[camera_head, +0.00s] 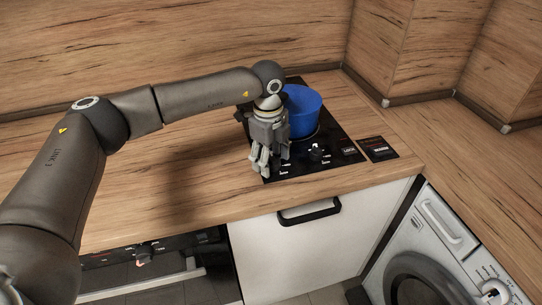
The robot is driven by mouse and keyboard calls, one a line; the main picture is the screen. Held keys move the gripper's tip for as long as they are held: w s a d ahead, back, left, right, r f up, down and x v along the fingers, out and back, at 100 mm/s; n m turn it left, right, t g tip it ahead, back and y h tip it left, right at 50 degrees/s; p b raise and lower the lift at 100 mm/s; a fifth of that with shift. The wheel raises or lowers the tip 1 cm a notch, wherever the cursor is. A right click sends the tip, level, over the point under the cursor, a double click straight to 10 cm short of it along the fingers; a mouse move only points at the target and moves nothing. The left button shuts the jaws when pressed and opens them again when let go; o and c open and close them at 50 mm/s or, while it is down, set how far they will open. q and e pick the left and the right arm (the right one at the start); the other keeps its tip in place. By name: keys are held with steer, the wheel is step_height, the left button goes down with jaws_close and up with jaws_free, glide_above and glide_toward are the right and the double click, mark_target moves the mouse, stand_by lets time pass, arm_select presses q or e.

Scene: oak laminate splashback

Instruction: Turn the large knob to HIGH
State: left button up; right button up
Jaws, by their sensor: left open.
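A black cooktop (334,139) is set into the wooden counter. A dark knob with a light mark (316,152) shows near its front edge, among small white markings too small to read. My left gripper (264,165) is open, pointing down over the front left of the cooktop, to the left of that knob and apart from it. The gripper hides the cooktop's front left part, so I cannot tell whether another knob lies under it. Which knob is the large one is unclear. My right gripper is not in view.
A blue pot (302,112) stands on the cooktop just behind my gripper. A small black panel (379,148) lies right of the cooktop. Below are an oven with a knob (143,253), a white cabinet with a black handle (310,212) and a washing machine (436,250). The counter's left is clear.

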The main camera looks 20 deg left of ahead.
arm_select(q)
steer(key=c, duration=1)
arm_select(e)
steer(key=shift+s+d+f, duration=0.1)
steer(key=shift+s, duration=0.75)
